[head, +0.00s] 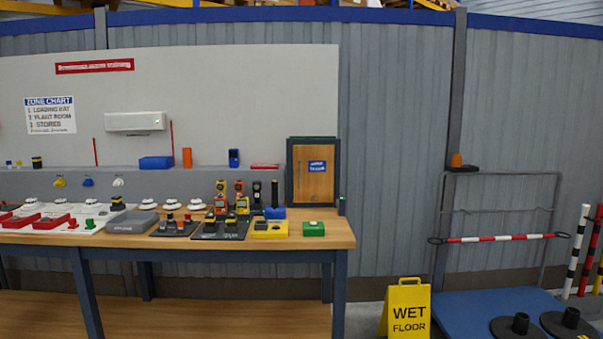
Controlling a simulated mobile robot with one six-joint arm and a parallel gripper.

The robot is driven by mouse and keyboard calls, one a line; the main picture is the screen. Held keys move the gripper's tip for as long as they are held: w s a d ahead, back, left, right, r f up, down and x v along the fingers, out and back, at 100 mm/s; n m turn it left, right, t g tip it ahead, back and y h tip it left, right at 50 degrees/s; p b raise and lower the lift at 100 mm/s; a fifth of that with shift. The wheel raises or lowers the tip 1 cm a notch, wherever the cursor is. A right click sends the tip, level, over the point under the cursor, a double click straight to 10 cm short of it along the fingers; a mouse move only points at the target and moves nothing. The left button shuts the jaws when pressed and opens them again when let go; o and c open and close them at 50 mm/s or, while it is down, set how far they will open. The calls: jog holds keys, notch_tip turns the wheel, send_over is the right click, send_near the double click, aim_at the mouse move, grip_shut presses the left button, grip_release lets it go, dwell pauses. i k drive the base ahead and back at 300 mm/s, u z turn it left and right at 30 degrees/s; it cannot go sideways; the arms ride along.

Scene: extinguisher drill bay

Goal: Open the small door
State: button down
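The small door (313,175) is a brown wood-look panel in a dark frame, standing at the right end of the workbench. It carries a small blue label with white text. The door looks shut, flush in its frame. Its handle is too small to make out. My gripper is not in view in the head view.
The workbench (190,245) holds several dark trays, handheld devices and a green box (313,229) in front of the door. A yellow wet floor sign (405,308) stands right of the bench. A blue platform (470,312) with black bases lies further right.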

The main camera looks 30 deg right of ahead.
aim_at(314, 165)
jog(key=u, duration=0.05)
jog(key=i, duration=1)
jog(key=z, duration=0.05)
